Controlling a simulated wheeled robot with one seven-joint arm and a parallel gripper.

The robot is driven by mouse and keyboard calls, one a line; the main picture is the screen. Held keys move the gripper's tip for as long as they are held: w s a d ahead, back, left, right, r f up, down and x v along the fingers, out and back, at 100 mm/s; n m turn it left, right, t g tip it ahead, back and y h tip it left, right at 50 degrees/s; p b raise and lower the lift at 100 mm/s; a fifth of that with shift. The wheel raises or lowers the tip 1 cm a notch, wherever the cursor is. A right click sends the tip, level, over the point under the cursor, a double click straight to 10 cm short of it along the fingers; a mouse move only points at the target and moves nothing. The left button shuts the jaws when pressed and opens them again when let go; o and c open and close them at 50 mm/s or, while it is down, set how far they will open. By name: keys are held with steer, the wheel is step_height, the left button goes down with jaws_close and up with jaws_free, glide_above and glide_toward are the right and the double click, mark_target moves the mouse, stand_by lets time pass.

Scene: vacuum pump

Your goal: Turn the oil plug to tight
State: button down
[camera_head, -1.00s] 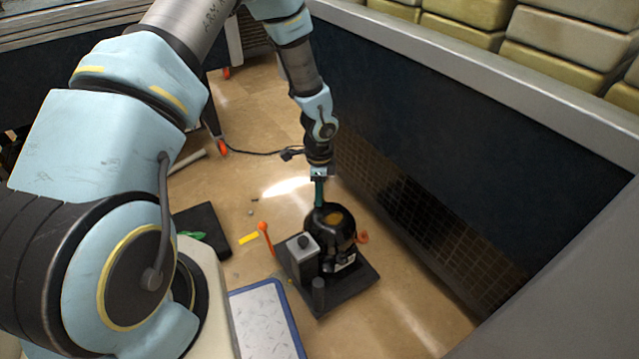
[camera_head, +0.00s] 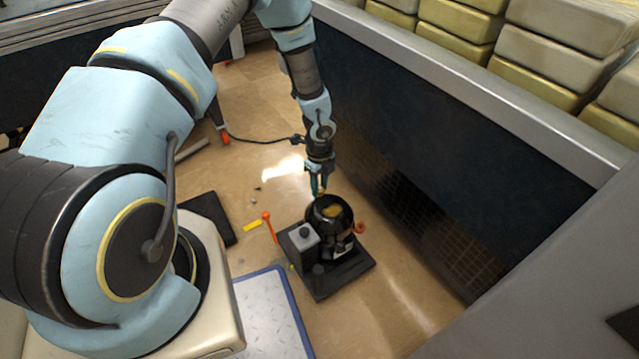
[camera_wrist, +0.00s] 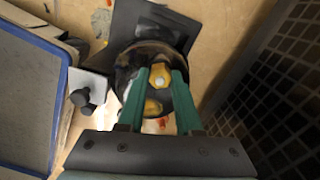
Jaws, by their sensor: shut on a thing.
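The vacuum pump (camera_head: 345,248) is a round black body on a dark base plate (camera_head: 350,284) on the floor. My gripper (camera_head: 319,190) points down at the pump's far left side. In the wrist view its two green fingers (camera_wrist: 160,80) straddle a yellow knob with a pale centre (camera_wrist: 160,76), which I take for the oil plug; they are shut on it. A small yellow bit also shows at the fingertips in the head view. A second yellow part (camera_wrist: 153,107) sits between the fingers, lower in the wrist view. Tight or loose markings cannot be read.
A grey box with a black knob (camera_head: 303,240) and an orange lever (camera_head: 268,226) stand at the pump's left. A blue-rimmed tray (camera_head: 291,300) lies in front. A dark wall with a grille (camera_head: 425,222) is close on the right.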

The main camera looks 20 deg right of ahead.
mark_target(320, 189)
stand_by(0.4)
steer(key=c, duration=0.6)
jaws_free()
step_height(320, 189, up, 11)
steer(key=shift+f+p, duration=0.1)
steer(key=shift+p, duration=1.15)
